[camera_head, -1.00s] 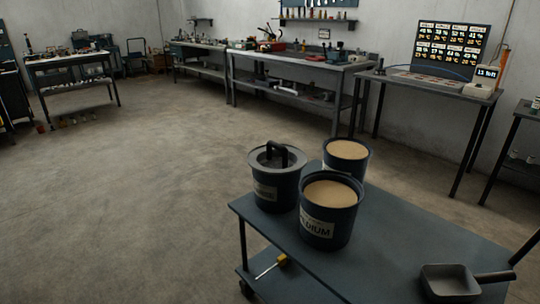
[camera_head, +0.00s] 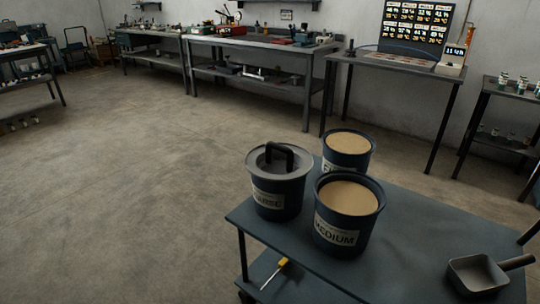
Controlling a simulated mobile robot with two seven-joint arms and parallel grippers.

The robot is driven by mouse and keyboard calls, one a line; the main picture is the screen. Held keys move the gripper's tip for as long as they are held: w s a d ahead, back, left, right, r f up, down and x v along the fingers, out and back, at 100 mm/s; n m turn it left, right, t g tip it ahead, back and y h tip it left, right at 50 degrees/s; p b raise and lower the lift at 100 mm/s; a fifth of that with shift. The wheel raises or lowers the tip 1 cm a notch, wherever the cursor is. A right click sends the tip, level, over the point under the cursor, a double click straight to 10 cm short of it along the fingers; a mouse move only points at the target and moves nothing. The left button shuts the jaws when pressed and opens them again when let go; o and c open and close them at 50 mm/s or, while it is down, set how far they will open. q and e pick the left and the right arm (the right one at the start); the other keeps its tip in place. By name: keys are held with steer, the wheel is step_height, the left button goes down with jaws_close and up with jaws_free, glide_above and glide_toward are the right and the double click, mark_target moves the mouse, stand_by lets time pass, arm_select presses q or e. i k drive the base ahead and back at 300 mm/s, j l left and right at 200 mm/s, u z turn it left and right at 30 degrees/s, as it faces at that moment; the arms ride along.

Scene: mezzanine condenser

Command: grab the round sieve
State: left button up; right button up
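A round grey disc with an upright black handle (camera_head: 269,161) sits on top of the left dark bucket (camera_head: 278,198) on the cart; it is the only thing that looks like the round sieve. Its mesh cannot be made out, and it covers the bucket's mouth.
The dark cart top (camera_head: 420,225) also holds a bucket marked MEDIUM (camera_head: 345,230) and another bucket (camera_head: 347,162) behind it, both filled with tan grains. A square scoop (camera_head: 477,273) lies at the right. A yellow-handled tool (camera_head: 283,262) lies on the lower shelf. Open floor lies left.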

mark_target(272, 161)
steer(key=i+j+z, duration=0.15)
steer(key=i+j, duration=0.5)
steer(key=j, duration=0.15)
